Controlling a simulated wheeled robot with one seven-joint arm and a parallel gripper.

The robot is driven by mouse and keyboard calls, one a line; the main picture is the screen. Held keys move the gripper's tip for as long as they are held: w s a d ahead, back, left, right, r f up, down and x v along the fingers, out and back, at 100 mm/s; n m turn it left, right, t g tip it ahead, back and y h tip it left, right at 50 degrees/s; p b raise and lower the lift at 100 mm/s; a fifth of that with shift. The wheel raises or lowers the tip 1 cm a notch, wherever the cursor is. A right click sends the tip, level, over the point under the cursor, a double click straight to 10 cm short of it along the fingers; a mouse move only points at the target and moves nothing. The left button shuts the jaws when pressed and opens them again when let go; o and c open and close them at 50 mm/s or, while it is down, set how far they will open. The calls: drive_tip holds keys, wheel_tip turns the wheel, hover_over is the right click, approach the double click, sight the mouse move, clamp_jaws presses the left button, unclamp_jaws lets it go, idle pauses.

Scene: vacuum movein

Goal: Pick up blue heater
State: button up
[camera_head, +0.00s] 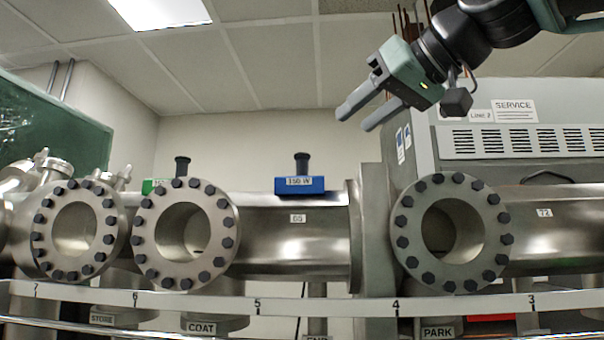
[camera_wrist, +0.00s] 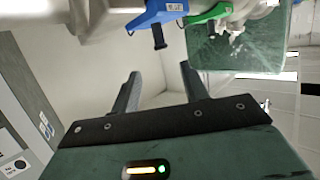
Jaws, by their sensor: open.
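The blue heater (camera_head: 300,185) sits on top of the horizontal steel tube, left of centre-right in the head view. It has a "150 W" label and a black knobbed handle (camera_head: 302,163) standing upright. In the wrist view the blue heater (camera_wrist: 158,12) shows at the top, with its black handle pointing down the picture. My gripper (camera_head: 356,119) is open and empty, above and to the right of the heater, well apart from it. Its two fingers also show in the wrist view (camera_wrist: 160,85).
A green heater (camera_head: 155,186) with a similar black handle sits further left, partly behind a bolted flange (camera_head: 186,234). A grey service cabinet (camera_head: 500,140) stands right, near my arm. A numbered rail (camera_head: 300,304) runs across the front. Air above the tube is clear.

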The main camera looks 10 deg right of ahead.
sight(306, 162)
drive_tip(key=p+x, duration=0.3)
drive_tip(key=x, duration=0.1)
drive_tip(key=p+x, duration=0.3)
drive_tip(key=x, duration=0.2)
drive_tip(key=p+x, duration=0.3)
drive_tip(key=x, duration=0.1)
drive_tip(key=shift+w+a+f, duration=0.1)
drive_tip(key=shift+w+f, duration=0.2)
drive_tip(key=shift+f, duration=0.15)
clamp_jaws()
